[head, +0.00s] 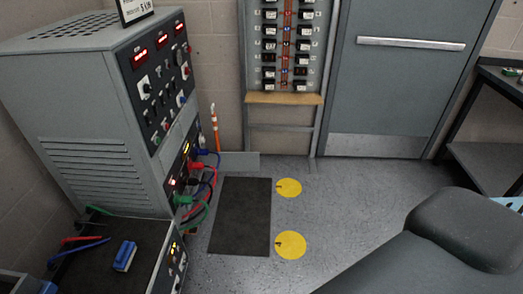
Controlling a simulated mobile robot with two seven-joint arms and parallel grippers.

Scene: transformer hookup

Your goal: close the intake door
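A grey door (395,95) with a pale horizontal push bar (411,43) and a lighter kick plate (375,146) stands in the back wall at the right. It looks flush in its frame; its top is out of view. No label shows whether it is the intake door, and no other door is clearly seen. Neither of my grippers is in view. A dark grey rounded part at the lower right looks like a link of my own arm.
A grey control cabinet (75,115) with plugged cables stands at the left, beside a bench (85,268) with loose leads. A breaker panel (285,45) is on the back wall. A black mat (241,215) and two yellow discs (289,188) mark the floor. A dark table (490,150) stands right.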

